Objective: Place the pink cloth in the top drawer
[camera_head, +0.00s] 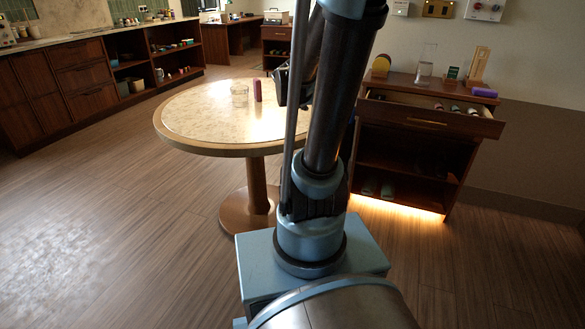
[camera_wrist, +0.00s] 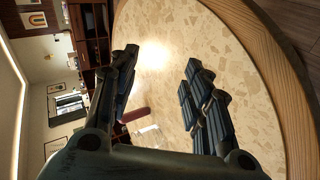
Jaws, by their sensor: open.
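The top drawer (camera_head: 425,122) of the dark wooden cabinet at the right is pulled open, with several small items inside. A small dark-pink upright item (camera_head: 257,90) stands on the round table beside a clear glass. It also shows in the wrist view (camera_wrist: 134,115), beyond my fingers. I cannot tell whether it is the pink cloth. A purple folded or block-like item (camera_head: 484,92) lies on the cabinet top's right end. My gripper (camera_wrist: 160,82) is open and empty, over the table. In the head view it is mostly hidden behind my arm.
The round table (camera_head: 190,125) stands left of the cabinet (camera_head: 400,155). A clear glass (camera_head: 239,96) is on it. A clear vase (camera_head: 427,65) and small stands occupy the cabinet top. Wooden counters (camera_head: 80,80) line the back left. The floor at left is clear.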

